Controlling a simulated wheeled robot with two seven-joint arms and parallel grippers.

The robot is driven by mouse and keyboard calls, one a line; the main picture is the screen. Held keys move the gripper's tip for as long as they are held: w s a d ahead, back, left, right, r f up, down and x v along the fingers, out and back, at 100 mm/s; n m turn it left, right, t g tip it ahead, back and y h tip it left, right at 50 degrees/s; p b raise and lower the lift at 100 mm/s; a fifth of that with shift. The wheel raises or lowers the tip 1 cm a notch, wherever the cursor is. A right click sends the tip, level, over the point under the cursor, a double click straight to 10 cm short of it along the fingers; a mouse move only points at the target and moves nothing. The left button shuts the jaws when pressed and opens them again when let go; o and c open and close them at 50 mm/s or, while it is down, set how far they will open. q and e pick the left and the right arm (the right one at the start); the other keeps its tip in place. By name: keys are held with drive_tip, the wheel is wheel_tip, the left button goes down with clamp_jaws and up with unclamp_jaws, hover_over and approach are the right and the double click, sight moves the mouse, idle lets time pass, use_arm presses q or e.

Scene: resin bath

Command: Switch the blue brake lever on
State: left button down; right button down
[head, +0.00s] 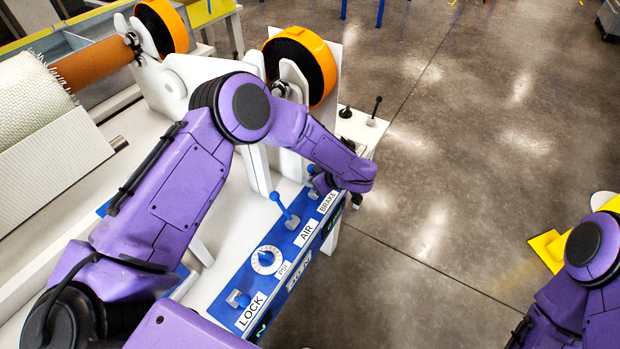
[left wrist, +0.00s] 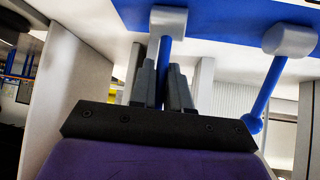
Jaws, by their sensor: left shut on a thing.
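The blue brake lever stands by the BRAKE label (head: 327,202) at the far end of the blue control panel (head: 274,236). In the head view only its upper part (head: 311,170) shows beside my purple wrist. My left gripper (head: 320,184) is at this lever, mostly hidden by its own wrist. In the left wrist view, the blue shaft of the brake lever (left wrist: 164,56) runs from a grey mount down between the two grey fingers of my left gripper (left wrist: 163,85), which are shut on it. The lever's tip is hidden. My right gripper is out of view.
The AIR lever (head: 284,208) with a blue ball knob is close by, and also shows in the left wrist view (left wrist: 265,92). A round PSI dial (head: 266,260) and the LOCK lever (head: 239,299) follow. A black-knobbed lever (head: 375,110) stands beyond. Orange-rimmed wheels (head: 318,62) stand behind.

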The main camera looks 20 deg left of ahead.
use_arm(q)
drive_tip(key=shift+d+y+b, duration=0.55)
drive_tip(key=shift+d+y, duration=0.05)
drive_tip(key=shift+y, duration=0.5)
drive_tip(key=shift+t, duration=0.3)
drive_tip(key=c, duration=1.2)
unclamp_jaws()
drive_tip(key=shift+s+d, duration=0.1)
drive_tip(key=b+v, duration=0.2)
drive_tip(key=v, duration=0.8)
drive_tip(key=shift+d+r, duration=0.15)
drive_tip(key=shift+d, duration=0.15)
drive_tip(key=shift+c, duration=0.2)
